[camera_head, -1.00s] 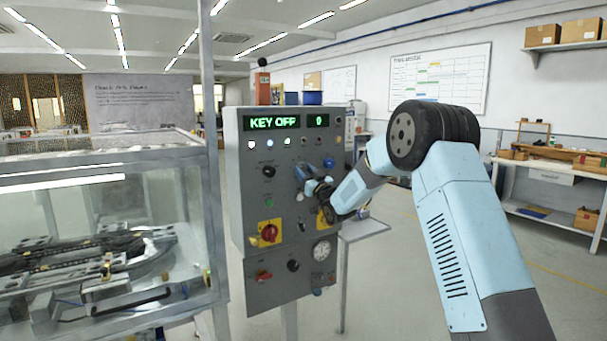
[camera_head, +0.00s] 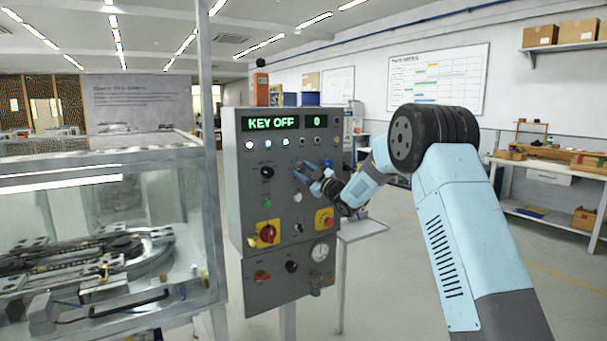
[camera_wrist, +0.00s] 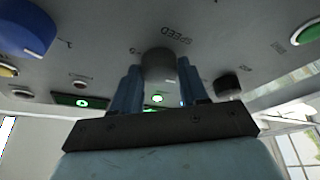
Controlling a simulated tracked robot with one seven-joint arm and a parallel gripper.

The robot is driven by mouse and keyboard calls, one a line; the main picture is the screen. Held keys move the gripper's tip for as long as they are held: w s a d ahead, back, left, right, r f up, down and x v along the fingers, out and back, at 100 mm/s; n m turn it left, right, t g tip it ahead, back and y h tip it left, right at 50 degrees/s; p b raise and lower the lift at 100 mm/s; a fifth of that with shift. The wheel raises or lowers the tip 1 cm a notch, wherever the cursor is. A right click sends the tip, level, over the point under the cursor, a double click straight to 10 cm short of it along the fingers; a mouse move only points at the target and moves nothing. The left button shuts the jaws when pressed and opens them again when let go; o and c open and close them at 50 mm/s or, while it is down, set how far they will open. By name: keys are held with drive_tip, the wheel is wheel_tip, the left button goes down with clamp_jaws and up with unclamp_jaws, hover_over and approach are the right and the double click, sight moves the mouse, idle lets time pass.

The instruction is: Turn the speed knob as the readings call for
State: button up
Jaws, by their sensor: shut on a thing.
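In the wrist view, the grey speed knob (camera_wrist: 160,64) sits below the printed word SPEED. My gripper (camera_wrist: 158,78) has one blue finger on each side of it and is shut on it. In the head view, my gripper (camera_head: 306,171) is at the middle right of the panel face, and its fingers hide the knob there. The knob's pointer cannot be made out.
A black knob (camera_head: 267,172) is to the left. A glass-walled case (camera_head: 100,235) with a track stands left.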

drive_tip(key=shift+s+a+f, duration=0.1)
drive_tip(key=shift+a+f, duration=0.05)
drive_tip(key=shift+a, duration=0.05)
drive_tip(key=o, duration=0.8)
drive_tip(key=shift+o, duration=1.3)
drive_tip(key=shift+d, duration=0.1)
drive_tip(key=shift+d, duration=0.1)
drive_tip(key=v, duration=1.3)
drive_tip(key=shift+s+d, duration=0.15)
drive_tip(key=shift+d, duration=0.1)
